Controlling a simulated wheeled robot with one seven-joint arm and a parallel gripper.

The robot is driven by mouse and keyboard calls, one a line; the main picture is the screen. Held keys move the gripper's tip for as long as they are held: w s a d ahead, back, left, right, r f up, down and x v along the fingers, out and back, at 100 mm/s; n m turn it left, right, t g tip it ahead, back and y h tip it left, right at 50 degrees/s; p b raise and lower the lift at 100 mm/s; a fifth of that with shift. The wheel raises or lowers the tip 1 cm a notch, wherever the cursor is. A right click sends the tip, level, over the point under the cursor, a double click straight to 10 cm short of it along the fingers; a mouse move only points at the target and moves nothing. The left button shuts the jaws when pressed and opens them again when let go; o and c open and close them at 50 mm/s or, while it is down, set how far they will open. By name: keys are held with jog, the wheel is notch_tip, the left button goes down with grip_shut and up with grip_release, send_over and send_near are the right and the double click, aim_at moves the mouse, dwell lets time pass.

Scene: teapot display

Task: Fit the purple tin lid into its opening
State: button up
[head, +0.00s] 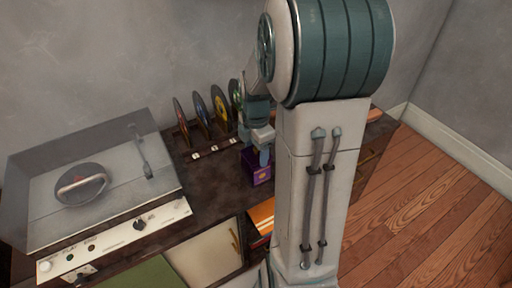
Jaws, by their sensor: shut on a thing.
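A small purple tin (259,176) with a yellowish mark on its front stands upright on the dark cabinet top, just left of my arm. My gripper (264,158) points down right over the tin's top, with its fingers close together and shut on the purple lid. The lid itself is mostly hidden by the fingers, and the tin's opening cannot be made out. I cannot tell whether the lid touches the tin's rim or is seated.
Several records stand in a rack (212,150) behind and left of the tin. My arm hides much of the cabinet's right part. Some dark cabinet top (212,190) is bare left of the tin.

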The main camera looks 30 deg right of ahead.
jog(key=shift+f, duration=0.25)
dwell(0.5)
jog(key=o, duration=1.1)
jog(key=shift+c, duration=0.2)
notch_tip(320, 180, up, 14)
jog(key=p, duration=0.1)
jog(key=s+a+r+m+t+p, duration=0.1)
jog(key=s+a+m+p, duration=0.3)
jog(key=s+a+m, duration=0.8)
jog(key=m+t, duration=0.1)
jog(key=m, duration=0.5)
jog(key=shift+r+m+t+p, duration=0.2)
jog(key=shift+m+t+p, duration=0.1)
jog(key=shift+t+p, duration=0.1)
